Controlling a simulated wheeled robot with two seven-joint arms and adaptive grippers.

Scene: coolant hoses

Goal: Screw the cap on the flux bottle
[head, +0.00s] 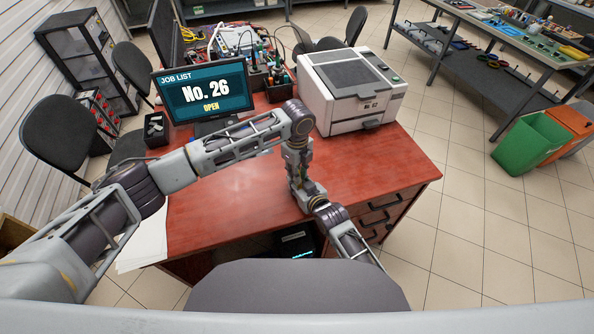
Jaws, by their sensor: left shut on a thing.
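My left arm reaches in from the left over the red desk and bends down towards its front edge. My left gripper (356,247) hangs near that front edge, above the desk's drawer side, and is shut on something. I cannot make out what it holds. I cannot pick out the flux bottle or its cap in this view. My right gripper is not in view.
The red desk (225,205) has a clear middle. A monitor (205,95) reading "JOB LIST No. 26 OPEN" and a white printer-like machine (352,88) stand at its back. Green bin (530,142) stands right.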

